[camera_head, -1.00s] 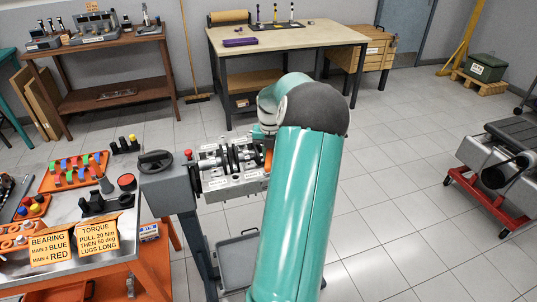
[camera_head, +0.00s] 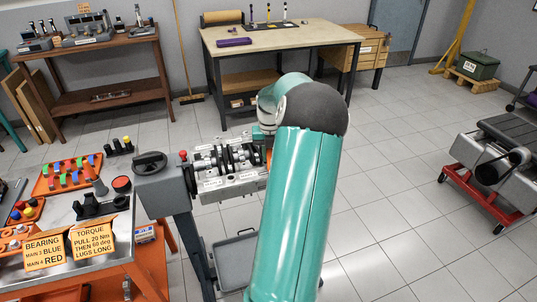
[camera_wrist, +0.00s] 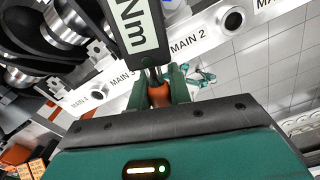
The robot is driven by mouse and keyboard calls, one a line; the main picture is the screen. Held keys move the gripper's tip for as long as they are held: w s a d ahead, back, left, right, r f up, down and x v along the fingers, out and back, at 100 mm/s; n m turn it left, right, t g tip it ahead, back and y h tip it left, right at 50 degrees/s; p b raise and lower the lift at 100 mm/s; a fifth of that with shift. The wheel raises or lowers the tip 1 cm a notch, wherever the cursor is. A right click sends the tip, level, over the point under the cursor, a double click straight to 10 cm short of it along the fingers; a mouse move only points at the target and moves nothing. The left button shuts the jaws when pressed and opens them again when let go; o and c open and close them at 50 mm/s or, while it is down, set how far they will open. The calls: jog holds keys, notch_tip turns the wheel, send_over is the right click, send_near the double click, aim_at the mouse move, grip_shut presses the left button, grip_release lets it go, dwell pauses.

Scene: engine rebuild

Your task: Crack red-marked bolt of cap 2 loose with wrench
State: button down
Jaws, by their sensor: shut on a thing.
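My gripper (camera_wrist: 162,88) is shut on the orange grip of a torque wrench in the wrist view. The wrench's dark body, with a pale panel reading "Nm" (camera_wrist: 134,24), runs up past the top edge, so its working end is out of view. The wrench lies over the engine block's rail (camera_wrist: 212,28), just left of the "MAIN 2" label. The red-marked bolt and cap 2 cannot be made out. In the head view the engine block (camera_head: 232,186) sits on a stand, and my arm hides the gripper and the block's right end.
The stand has a handwheel (camera_head: 150,162) left of the block. A bench (camera_head: 120,247) with trays and orange signs is at the left front. A grey tray (camera_head: 238,250) lies below the block. Tiled floor is open at right, before a red-framed engine cart (camera_head: 480,190).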

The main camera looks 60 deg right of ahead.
jog(key=shift+s+d, duration=0.1)
jog(key=shift+s+d+n, duration=0.25)
jog(key=shift+s+n, duration=0.25)
jog(key=shift+w+a+m, duration=0.4)
jog(key=shift+w+m, duration=0.2)
jog(key=shift+w, duration=0.1)
dwell(0.9)
jog(key=shift+r, duration=1.4)
dwell(3.1)
jog(key=shift+r, duration=1.4)
